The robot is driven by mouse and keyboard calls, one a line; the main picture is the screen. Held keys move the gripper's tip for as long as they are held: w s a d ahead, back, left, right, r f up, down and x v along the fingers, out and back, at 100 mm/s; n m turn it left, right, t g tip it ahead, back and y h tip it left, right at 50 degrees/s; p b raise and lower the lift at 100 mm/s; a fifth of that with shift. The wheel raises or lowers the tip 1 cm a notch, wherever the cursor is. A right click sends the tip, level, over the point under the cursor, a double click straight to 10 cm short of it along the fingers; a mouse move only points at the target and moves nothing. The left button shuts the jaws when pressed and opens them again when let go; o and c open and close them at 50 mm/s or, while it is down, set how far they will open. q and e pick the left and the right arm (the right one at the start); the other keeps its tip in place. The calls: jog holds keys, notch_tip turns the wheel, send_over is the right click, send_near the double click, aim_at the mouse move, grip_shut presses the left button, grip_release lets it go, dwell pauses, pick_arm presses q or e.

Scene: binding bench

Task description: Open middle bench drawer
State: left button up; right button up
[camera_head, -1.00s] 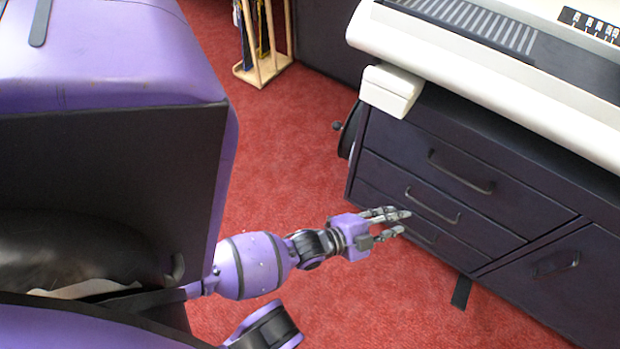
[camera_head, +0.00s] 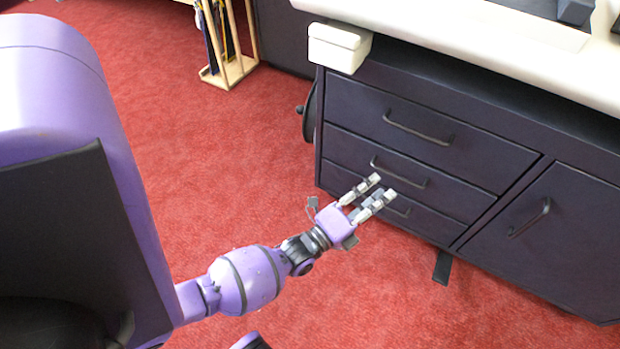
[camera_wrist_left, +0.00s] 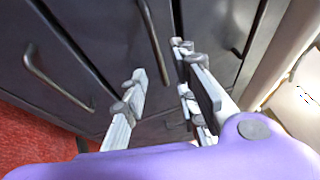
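The dark bench drawer unit (camera_head: 340,132) has a stack of drawers, all looking shut. The middle drawer (camera_head: 345,150) has a dark bar handle (camera_head: 412,182). My left gripper (camera_head: 383,186) is open, its fingers spread in front of the middle and bottom drawers. In the head view it overlaps the drawer fronts, near the left end of the middle handle. In the left wrist view the gripper (camera_wrist_left: 160,78) has empty space between its fingers. A bar handle (camera_wrist_left: 152,40), apparently the middle one, lies ahead of that gap; I see no clear contact. My right gripper is not in view.
The top drawer handle (camera_head: 418,128) is above and the bottom drawer handle (camera_head: 400,209) below. A cupboard door (camera_head: 560,235) is to the right. A small white box (camera_head: 338,47) sits at the bench's left corner. A wooden rack (camera_head: 232,70) stands behind. Red carpet (camera_head: 200,190) is clear.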

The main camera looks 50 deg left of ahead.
pick_arm(q)
jog(key=b+x, duration=0.1)
jog(key=x, duration=0.4)
jog(key=shift+w+d+b, duration=0.1)
jog(key=shift+w+b, duration=0.2)
jog(key=shift+w, duration=0.1)
grip_shut()
